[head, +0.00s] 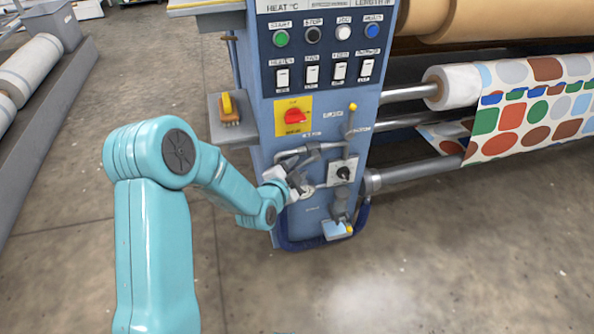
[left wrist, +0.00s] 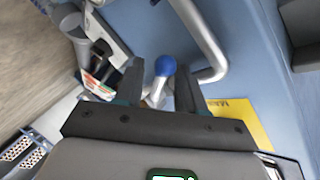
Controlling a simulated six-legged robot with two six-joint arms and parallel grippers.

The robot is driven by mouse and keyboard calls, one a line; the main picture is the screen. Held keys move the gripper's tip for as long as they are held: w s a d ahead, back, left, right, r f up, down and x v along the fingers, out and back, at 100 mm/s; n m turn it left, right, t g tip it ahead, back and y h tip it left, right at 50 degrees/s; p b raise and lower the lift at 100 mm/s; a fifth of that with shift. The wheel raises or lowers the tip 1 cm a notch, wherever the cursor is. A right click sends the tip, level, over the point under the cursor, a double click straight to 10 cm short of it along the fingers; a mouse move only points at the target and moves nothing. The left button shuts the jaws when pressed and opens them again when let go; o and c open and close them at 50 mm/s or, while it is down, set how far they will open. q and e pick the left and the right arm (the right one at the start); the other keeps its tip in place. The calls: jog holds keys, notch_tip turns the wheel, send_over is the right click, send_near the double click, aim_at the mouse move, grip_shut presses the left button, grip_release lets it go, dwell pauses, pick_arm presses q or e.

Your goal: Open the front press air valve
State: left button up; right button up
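The front of the blue press cabinet (head: 268,110) carries grey pipework (head: 318,148) low down. In the left wrist view, a short metal lever with a blue ball knob (left wrist: 165,66) stands out beside a bent grey pipe (left wrist: 207,40); it looks like the valve handle. My left gripper (left wrist: 160,75) is open, with one dark finger on each side of the blue knob and visible gaps between. In the head view my left gripper (head: 298,182) is at the lower cabinet face, and the knob is hidden there. My right gripper is in neither view.
A plate with a black knob (head: 343,172) is right of my gripper. Rollers with patterned fabric (head: 535,105) are right. The floor in front is clear.

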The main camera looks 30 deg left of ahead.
aim_at(295, 167)
pick_arm(q)
jog(key=shift+w+a, duration=0.1)
jog(key=shift+w, duration=0.3)
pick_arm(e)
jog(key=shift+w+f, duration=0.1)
pick_arm(q)
grip_shut()
jog(key=shift+r, duration=0.15)
jog(key=r+m+g+p, duration=0.1)
jog(key=p, duration=0.3)
jog(key=r+m+g+y+p, duration=0.1)
jog(key=g+p, duration=0.1)
jog(key=p, duration=0.2)
jog(key=shift+s+a+r+m, duration=0.2)
jog(key=shift+r+m, duration=0.1)
jog(key=shift+r, duration=0.1)
jog(key=shift+p, duration=0.45)
jog(key=shift+f+g, duration=0.2)
jog(key=shift+g, duration=0.2)
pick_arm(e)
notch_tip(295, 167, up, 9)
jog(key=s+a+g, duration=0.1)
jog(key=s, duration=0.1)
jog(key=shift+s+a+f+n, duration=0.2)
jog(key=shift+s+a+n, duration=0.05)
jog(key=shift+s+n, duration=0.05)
pick_arm(q)
jog(key=shift+y, duration=0.3)
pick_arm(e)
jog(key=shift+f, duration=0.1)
